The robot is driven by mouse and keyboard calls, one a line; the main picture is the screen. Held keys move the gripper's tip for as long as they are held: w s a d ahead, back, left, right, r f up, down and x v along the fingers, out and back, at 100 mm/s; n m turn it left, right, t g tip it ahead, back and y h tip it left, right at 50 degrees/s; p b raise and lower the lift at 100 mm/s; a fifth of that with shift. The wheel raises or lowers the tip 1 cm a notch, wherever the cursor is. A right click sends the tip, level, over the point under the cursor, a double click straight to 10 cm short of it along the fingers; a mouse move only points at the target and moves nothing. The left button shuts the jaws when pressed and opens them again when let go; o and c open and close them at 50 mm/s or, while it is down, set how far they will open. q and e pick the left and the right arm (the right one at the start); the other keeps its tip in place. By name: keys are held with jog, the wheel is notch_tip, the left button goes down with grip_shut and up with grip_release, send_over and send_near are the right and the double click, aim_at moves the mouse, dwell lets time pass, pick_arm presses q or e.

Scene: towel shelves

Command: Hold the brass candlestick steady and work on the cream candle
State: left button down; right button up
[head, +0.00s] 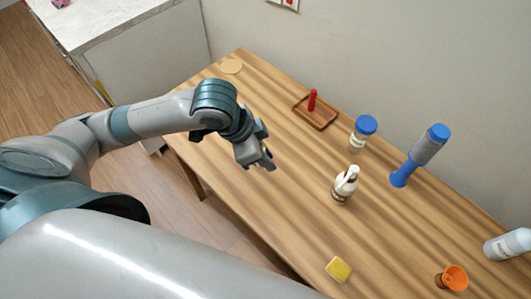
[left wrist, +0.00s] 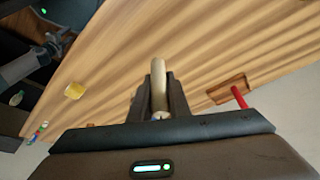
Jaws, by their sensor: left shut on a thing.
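My left gripper (head: 265,162) is over the left part of the wooden table. In the left wrist view its fingers (left wrist: 159,98) are shut on a pale cream cylinder (left wrist: 158,76), which looks like the cream candle. It sticks out past the fingertips, and its lower end is hidden by the gripper body. In the head view this cylinder is hidden or too small to make out. I cannot pick out a brass candlestick in either view. A grey arm with a small dark end, seemingly my right gripper (left wrist: 62,42), shows small at the upper left of the left wrist view.

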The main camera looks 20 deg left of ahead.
pick_arm(q)
jog(key=w+a+f+n+t+y, duration=0.1)
jog(key=w+a+n+y, duration=0.2)
jog(key=w+n, duration=0.7)
jog(key=shift+a+f+t, duration=0.2)
jog(key=shift+a+t, duration=0.1)
jog(key=shift+t, duration=0.1)
